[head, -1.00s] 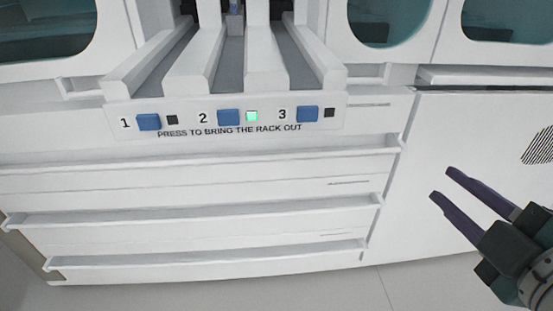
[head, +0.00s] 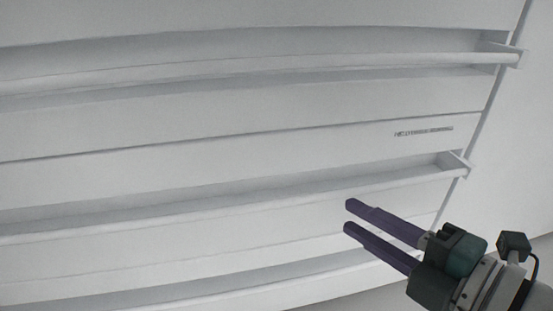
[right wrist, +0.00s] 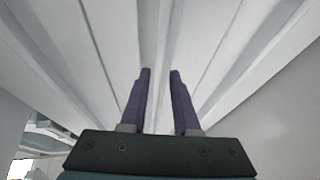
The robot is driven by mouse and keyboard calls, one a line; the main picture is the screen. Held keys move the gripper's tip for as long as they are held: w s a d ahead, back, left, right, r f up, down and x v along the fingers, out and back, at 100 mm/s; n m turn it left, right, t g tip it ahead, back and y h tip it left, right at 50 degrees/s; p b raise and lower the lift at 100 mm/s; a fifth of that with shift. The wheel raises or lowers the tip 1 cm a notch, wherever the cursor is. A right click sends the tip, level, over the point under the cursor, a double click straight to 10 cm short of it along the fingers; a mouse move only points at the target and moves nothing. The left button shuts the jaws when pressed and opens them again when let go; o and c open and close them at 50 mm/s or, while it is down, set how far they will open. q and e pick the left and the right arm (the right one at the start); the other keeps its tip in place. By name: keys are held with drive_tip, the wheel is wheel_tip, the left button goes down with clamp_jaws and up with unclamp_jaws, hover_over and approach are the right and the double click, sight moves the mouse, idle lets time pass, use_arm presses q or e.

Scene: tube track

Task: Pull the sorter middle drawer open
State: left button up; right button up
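The sorter's white front fills the head view, with long ledge-like handles across its drawers. The middle drawer (head: 250,159) has a small label at its right, and its handle (head: 300,196) runs along its lower part. It looks closed. My right gripper (head: 345,215) is open and empty, its two purple fingers pointing left just below the middle handle in the head view. In the right wrist view the open fingers (right wrist: 160,72) point toward the drawer fronts, with a ledge running ahead between the tips. I cannot tell whether they touch it. My left gripper is not in view.
The upper drawer's handle (head: 300,69) crosses above, and the lower drawer's handle (head: 250,288) lies below, partly behind my right gripper. A smooth white panel (head: 520,150) is right of the drawers. Grey floor shows at the lower right.

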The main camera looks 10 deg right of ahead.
sight(323, 199)
drive_tip(key=b+x, duration=0.2)
drive_tip(key=x, duration=0.6)
drive_tip(key=shift+w, duration=0.1)
drive_tip(key=shift+c, duration=0.3)
clamp_jaws()
drive_tip(key=shift+r, duration=0.1)
idle(0.7)
